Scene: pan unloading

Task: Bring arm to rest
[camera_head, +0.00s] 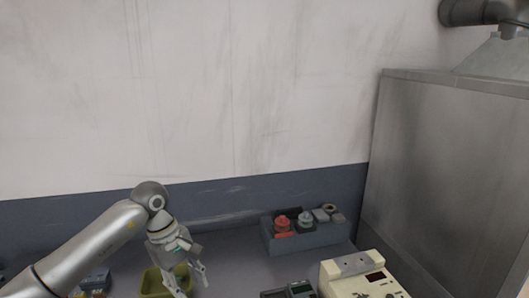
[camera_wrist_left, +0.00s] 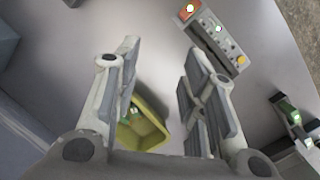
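My left arm (camera_head: 88,248) comes in from the left in the head view. Its gripper (camera_head: 188,286) points down beside a small yellow-green pan (camera_head: 152,281). In the left wrist view the two fingers of my left gripper (camera_wrist_left: 158,95) stand wide apart with nothing between their tips. The yellow pan (camera_wrist_left: 153,136) lies below, partly hidden behind the left finger, and small green items (camera_wrist_left: 131,112) show in it. My right gripper is in neither view.
A grey bin with red and grey parts (camera_head: 306,238) stands at the back right, near a large metal cabinet (camera_head: 436,165). A cream device (camera_head: 345,270) is at the front right. In the wrist view a panel with lit buttons (camera_wrist_left: 217,36) lies at upper right.

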